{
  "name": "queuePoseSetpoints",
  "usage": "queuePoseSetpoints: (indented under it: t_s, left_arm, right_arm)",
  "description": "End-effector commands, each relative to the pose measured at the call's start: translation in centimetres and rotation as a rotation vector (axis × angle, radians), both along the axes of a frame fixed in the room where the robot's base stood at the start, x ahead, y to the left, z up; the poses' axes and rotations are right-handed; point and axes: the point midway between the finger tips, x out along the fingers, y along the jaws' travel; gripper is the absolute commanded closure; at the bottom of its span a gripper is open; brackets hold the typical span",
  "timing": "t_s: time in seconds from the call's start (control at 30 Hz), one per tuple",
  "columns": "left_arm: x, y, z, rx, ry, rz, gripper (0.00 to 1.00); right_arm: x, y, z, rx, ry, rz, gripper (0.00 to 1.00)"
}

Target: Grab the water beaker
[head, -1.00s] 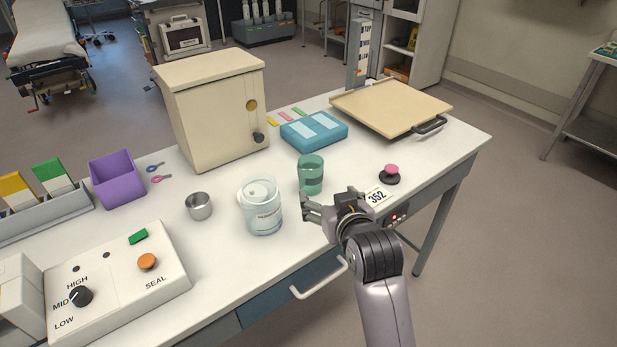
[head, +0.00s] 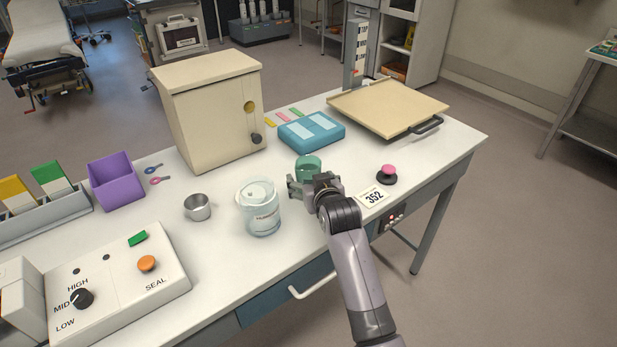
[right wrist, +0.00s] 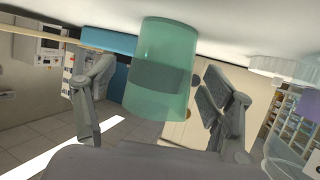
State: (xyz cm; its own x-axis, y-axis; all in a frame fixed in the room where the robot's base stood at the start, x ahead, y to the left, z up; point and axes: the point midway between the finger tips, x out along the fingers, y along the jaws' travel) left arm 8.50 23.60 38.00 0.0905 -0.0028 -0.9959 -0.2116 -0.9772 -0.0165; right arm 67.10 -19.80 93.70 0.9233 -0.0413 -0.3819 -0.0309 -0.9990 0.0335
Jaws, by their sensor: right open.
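The water beaker, a green translucent cup (head: 308,166), stands upright on the white table. My right gripper (head: 312,186) is at the beaker's near side and hides its lower part in the head view. In the right wrist view the beaker (right wrist: 165,65) is between the two spread fingers of my right gripper (right wrist: 160,88), with a gap visible on each side. My left gripper is not in view.
A blue box (head: 311,131) lies behind the beaker.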

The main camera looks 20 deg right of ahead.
Motion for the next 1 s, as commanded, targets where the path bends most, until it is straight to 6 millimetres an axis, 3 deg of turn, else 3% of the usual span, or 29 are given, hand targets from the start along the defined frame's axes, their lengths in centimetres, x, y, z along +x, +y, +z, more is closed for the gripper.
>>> queuePoseSetpoints:
  t_s: [0.2, 0.53, 1.0]
  left_arm:
    - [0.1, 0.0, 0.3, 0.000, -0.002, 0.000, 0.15]
    - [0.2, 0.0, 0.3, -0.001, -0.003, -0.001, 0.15]
    - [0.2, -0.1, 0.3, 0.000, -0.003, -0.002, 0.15]
  right_arm:
    - [2.3, -0.2, -1.0, 0.000, 0.000, 0.000, 0.24]
    - [2.8, -0.2, -1.3, 0.001, 0.000, 0.000, 0.24]
    - [2.7, -0.2, -1.3, 0.001, 0.000, 0.000, 0.56]
